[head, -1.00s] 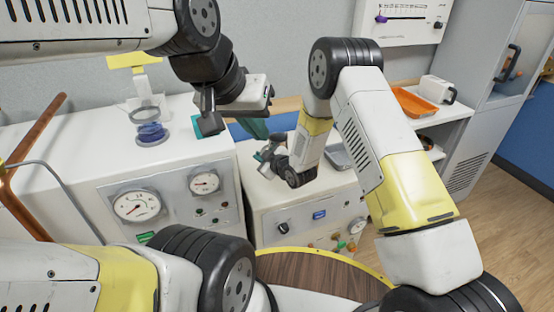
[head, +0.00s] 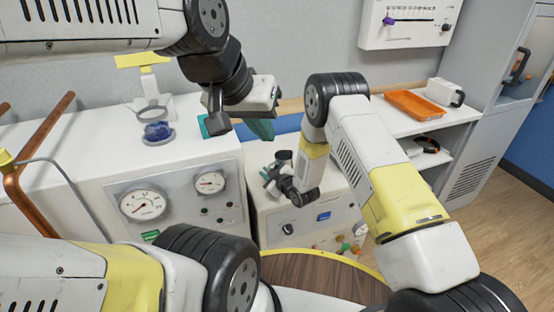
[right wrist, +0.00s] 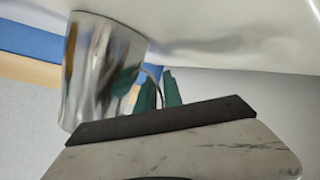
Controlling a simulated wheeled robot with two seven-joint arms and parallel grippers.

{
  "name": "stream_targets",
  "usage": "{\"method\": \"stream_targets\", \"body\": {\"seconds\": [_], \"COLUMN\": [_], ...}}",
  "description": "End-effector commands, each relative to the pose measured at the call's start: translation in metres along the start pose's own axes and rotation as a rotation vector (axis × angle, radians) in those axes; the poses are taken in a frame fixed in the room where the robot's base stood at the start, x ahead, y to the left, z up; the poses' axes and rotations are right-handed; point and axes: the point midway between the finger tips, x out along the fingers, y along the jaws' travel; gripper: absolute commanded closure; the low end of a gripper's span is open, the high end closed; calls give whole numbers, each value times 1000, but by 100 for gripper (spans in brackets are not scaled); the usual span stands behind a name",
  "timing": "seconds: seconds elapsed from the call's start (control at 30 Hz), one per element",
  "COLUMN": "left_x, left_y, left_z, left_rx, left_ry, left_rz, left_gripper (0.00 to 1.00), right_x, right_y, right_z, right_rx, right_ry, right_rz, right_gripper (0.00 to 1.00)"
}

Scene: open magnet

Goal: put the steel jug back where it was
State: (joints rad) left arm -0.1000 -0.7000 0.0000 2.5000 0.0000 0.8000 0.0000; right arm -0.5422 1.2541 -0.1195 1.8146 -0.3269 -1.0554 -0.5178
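The steel jug (right wrist: 100,70) is shiny and fills the left of the right wrist view, with its curved handle toward the fingers. My right gripper (right wrist: 160,92) has its teal fingertips close together on either side of the handle. In the head view, my right gripper (head: 270,178) is low over the front of the white cabinet, and a small dark part of the jug (head: 284,156) seems to show behind it. I cannot tell whether the jug touches a surface. My left gripper (head: 235,128) is higher, with its teal fingertips apart and nothing seen between them.
A blue mat (head: 286,124) lies behind the grippers. An orange tray (head: 415,104) and a white box (head: 445,92) stand on the right shelf. A ring stand with a blue dish (head: 158,131) is on the left white cabinet, near a copper pipe (head: 35,205).

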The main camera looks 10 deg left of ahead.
Motion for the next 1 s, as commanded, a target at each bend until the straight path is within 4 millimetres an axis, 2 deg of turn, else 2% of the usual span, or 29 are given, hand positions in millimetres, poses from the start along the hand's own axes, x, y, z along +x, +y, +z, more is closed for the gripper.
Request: {"method": "stream_targets", "body": {"seconds": [0.03, 0.07, 0.37, 0.43, 0.57, 0.8, 1.0], "left_x": [0, 0, 0, 0, 0, 0, 0], "left_y": [0, 0, 0, 0, 0, 0, 0], "left_z": [0, 0, 0, 0, 0, 0, 0], "left_rx": [0, 0, 0, 0, 0, 0, 0], "left_ry": [0, 0, 0, 0, 0, 0, 0], "left_rz": [0, 0, 0, 0, 0, 0, 0], "left_gripper": [100, 100, 100, 100, 100, 100, 100], "right_x": [0, 0, -1, -7, -28, -81, -111], "right_y": [0, 0, 2, 2, 2, 2, 2], "right_z": [0, 0, -3, -2, -2, -2, -2], "right_rx": [0, 0, -1, 0, 2, 2, 0], "right_ry": [0, 0, 1, 0, -1, -1, 0], "right_rz": [0, 1, 1, 1, 2, 2, 1], "right_gripper": [77, 73, 73, 73, 73, 73, 73]}}
